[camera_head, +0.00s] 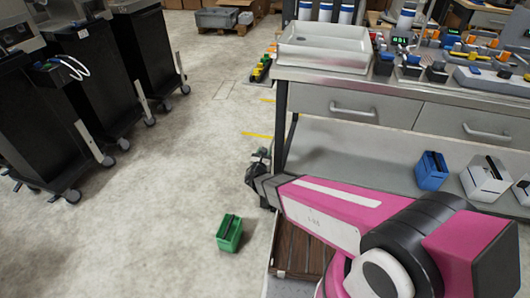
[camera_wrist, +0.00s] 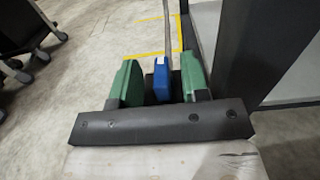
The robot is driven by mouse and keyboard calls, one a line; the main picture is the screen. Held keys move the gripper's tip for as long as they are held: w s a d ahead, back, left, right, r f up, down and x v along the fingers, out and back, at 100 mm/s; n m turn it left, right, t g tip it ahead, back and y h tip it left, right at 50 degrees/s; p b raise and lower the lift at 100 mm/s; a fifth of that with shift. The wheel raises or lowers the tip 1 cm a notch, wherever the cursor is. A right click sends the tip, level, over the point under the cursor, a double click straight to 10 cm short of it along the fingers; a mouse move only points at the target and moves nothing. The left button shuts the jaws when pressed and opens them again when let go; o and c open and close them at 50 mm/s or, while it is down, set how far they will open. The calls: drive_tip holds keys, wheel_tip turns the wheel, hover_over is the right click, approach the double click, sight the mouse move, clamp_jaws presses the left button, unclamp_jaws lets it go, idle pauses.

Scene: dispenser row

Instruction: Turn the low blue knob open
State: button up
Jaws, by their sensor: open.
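A narrow blue piece, seemingly the low blue knob (camera_wrist: 161,80), shows in the wrist view in front of a dark block, with a thin grey post rising behind it. My gripper (camera_wrist: 160,76) is open, with one green finger on each side of the blue piece. Small gaps show on both sides, but I cannot tell its depth between the fingers. In the head view my gripper (camera_head: 258,172) is a dark shape low beside the bench's left leg. The knob cannot be made out there.
The workbench (camera_head: 405,100) carries a white tray (camera_head: 325,55). A blue bin (camera_head: 432,172) and a white bin (camera_head: 487,182) sit on its lower shelf. A green bin (camera_head: 229,234) stands on the floor near a wooden crate (camera_head: 298,252). Dark wheeled carts (camera_head: 45,130) line the left; floor between is open.

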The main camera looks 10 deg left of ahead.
drive_tip(key=s, duration=0.9)
drive_tip(key=shift+s+a, duration=0.25)
